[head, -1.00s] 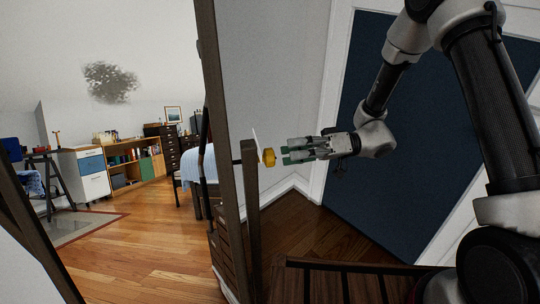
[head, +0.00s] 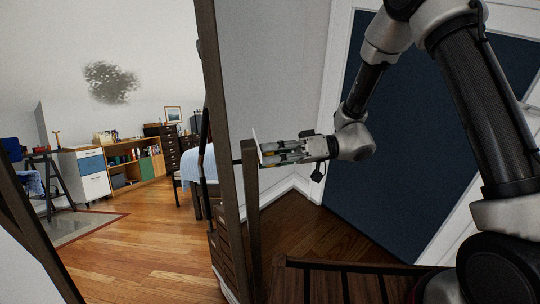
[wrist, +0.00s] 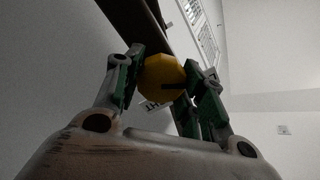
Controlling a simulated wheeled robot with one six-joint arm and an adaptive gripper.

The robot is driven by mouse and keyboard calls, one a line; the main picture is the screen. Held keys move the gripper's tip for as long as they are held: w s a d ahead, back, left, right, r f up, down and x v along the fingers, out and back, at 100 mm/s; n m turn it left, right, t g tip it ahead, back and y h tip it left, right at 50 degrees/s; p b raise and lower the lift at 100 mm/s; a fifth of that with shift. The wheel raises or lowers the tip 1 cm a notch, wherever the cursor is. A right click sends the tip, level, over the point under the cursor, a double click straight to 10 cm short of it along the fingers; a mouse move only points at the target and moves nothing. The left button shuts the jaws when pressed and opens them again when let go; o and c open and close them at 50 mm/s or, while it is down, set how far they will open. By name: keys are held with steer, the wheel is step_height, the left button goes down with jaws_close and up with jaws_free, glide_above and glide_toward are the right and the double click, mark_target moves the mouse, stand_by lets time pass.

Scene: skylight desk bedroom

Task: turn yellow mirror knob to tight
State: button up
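The yellow knob (wrist: 163,78) is a faceted round piece with a dark mark on its lower right. In the wrist view it sits between the two fingertips of my gripper (wrist: 162,72). The green-padded fingers stand apart, one on each side of the knob; I cannot tell whether either pad touches it. In the head view my gripper (head: 272,152) reaches left up to the thin white mirror disc (head: 257,146), seen edge-on by a dark post. The knob is mostly hidden by the fingers there.
A dark wooden post (head: 251,220) stands just below and left of my gripper. A dark railing (head: 345,268) runs along the bottom. A blue door (head: 400,180) is behind the arm. Open wood floor (head: 140,245) lies to the left.

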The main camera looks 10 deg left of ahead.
stand_by(0.3)
steer(key=m, duration=0.5)
steer(key=shift+f+m, duration=0.1)
steer(key=shift+m, duration=0.3)
steer(key=m, duration=0.5)
steer(key=shift+f, duration=0.1)
steer(key=m, duration=0.6)
steer(key=shift+f+m, duration=0.15)
steer(key=shift+m, duration=0.25)
steer(key=m, duration=0.5)
steer(key=shift+s, duration=0.1)
steer(key=shift+d+m, duration=0.1)
steer(key=shift+m, duration=0.2)
steer(key=shift+f, duration=0.1)
steer(key=o, duration=1)
